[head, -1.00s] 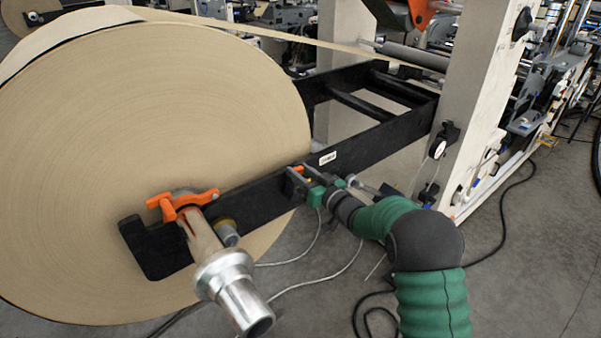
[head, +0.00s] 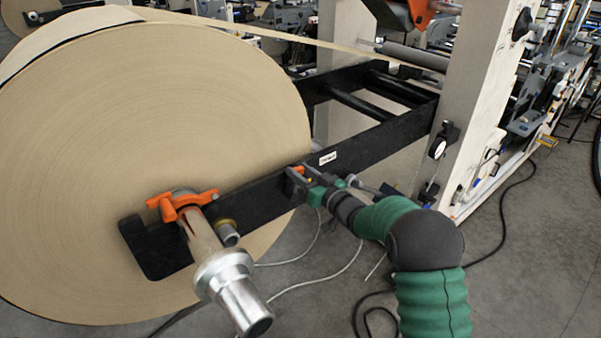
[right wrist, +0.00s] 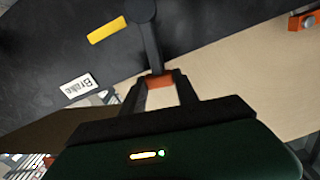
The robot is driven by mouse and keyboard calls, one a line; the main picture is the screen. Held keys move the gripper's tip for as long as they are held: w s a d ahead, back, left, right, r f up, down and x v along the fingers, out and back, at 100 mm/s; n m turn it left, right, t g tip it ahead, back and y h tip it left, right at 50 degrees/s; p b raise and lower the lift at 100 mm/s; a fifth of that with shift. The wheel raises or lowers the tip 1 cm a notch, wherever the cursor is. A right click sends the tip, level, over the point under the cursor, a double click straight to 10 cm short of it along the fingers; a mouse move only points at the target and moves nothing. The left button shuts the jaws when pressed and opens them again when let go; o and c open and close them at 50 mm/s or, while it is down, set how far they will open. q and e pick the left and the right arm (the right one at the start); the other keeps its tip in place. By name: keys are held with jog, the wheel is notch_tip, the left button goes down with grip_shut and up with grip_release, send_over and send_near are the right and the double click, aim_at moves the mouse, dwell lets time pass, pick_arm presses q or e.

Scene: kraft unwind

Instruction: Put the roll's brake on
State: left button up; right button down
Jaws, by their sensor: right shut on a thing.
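The brake lever (right wrist: 152,45) is a dark bar with an orange tip (right wrist: 160,82), on the side of the black roll-stand arm (head: 380,143). In the right wrist view it runs from a round pivot at the top down to the tip between my fingers. My right gripper (right wrist: 160,88) is shut on the lever at this orange tip. A white label reading "Brake" (right wrist: 78,86) and a yellow strip (right wrist: 106,30) are beside the lever. In the head view my right gripper (head: 299,180) is at the stand arm, hiding most of the lever. The big kraft paper roll (head: 130,150) is behind. My left gripper is out of view.
An orange clamp (head: 182,203) and a protruding metal shaft end (head: 232,290) are at the roll's core, left of my right gripper. A pale machine post (head: 480,110) stands to the right. Cables (head: 310,281) lie on the grey floor below.

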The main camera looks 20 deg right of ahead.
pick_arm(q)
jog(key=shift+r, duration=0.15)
pick_arm(e)
jog(key=shift+d, duration=0.2)
